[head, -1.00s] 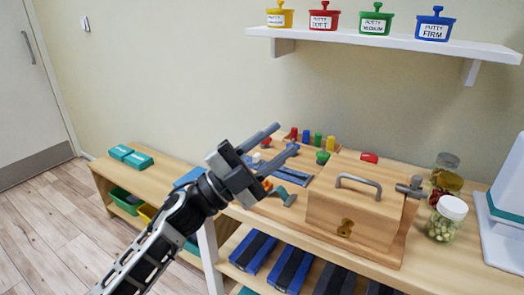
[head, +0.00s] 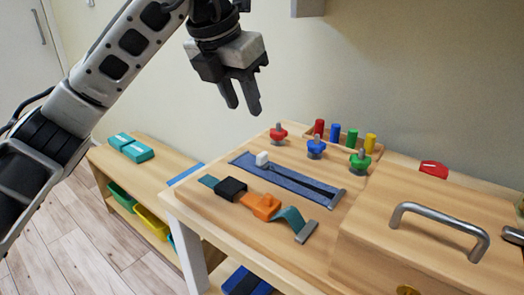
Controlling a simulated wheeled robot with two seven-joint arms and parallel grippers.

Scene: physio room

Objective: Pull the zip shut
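The zip is set in a blue fabric strip (head: 284,181) on the wooden board. Its white pull (head: 262,159) stands near the strip's far left end. A dark slit runs from the pull toward a grey end piece (head: 336,198) at the near right. My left gripper (head: 243,108) hangs above and behind the strip, fingers pointing down. Its two fingers are a little apart with nothing between them, and it is clear of the pull. My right gripper is not in view.
A teal strap with a black and orange buckle (head: 262,206) lies in front of the zip. Coloured knobs (head: 316,149) and pegs (head: 336,133) stand behind and right. A wooden box (head: 420,240) with a metal handle fills the near right. Air above the zip is free.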

